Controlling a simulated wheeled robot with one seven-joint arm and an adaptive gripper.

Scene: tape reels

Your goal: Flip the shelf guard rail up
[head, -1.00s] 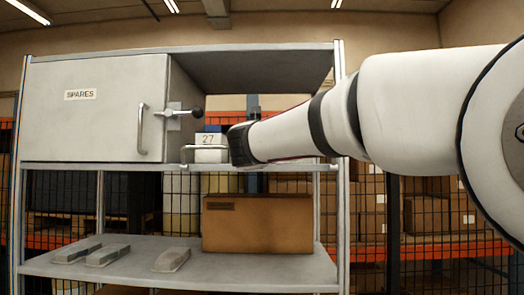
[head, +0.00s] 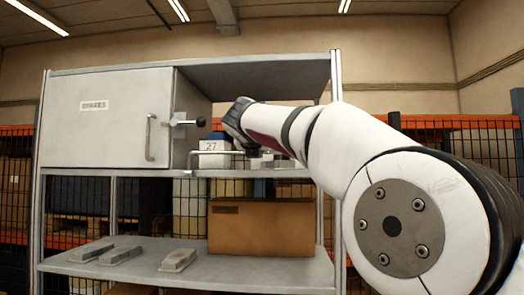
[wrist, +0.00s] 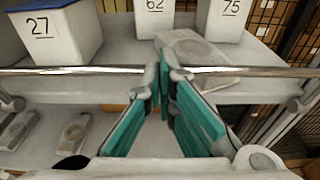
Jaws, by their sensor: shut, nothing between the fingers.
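The guard rail (wrist: 90,71) is a chrome bar running across the front of the upper shelf (wrist: 95,91). Its end brackets sit at the shelf's front edge, and the bar shows above that edge. In the head view the rail's left part (head: 213,153) stands above the shelf edge, in front of the box marked 27; my arm covers its right part. My gripper (wrist: 171,72) has teal-padded fingers, shut and empty, with tips overlapping the middle of the rail in the wrist view. I cannot tell whether they touch it. In the head view the fingertips are hidden.
White boxes marked 27 (wrist: 56,32), 62 (wrist: 154,18) and 75 (wrist: 223,18) stand on the upper shelf, with a grey reel part (wrist: 195,47) between them. The SPARES cabinet (head: 105,120) is at left. A cardboard box (head: 262,228) stands on the lower shelf.

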